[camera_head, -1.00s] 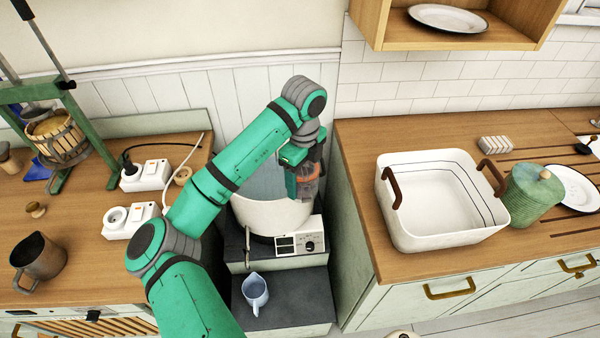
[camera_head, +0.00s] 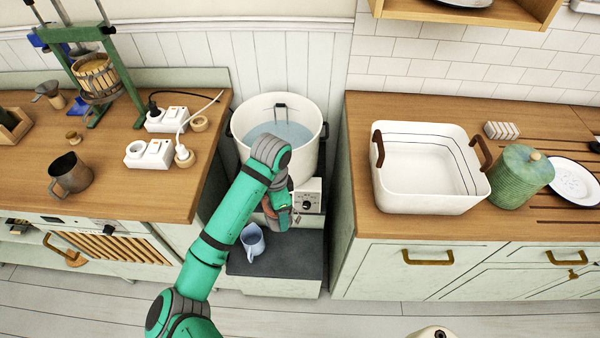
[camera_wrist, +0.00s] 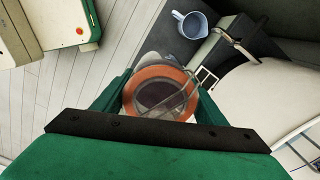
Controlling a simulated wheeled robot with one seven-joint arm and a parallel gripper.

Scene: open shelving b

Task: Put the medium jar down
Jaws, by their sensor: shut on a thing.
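The medium jar, a clear glass jar with an orange ring at its lid (camera_wrist: 160,92), is between the fingers of my gripper (camera_wrist: 160,104) in the wrist view. I see it from the lid end, so most of its body is hidden. In the head view my gripper (camera_head: 280,212) is in front of the white pot, over the dark step beside the blue jug. There the arm mostly covers the jar, and only a bit of orange shows. My gripper is shut on the jar, which appears to be held in the air.
The dark step (camera_head: 285,262) holds a blue jug (camera_head: 252,240), with free room to its right. The large white pot (camera_head: 312,118) with water stands behind. Wooden counters flank the gap; the right one carries a white basin (camera_head: 425,205) and a green canister (camera_head: 520,178).

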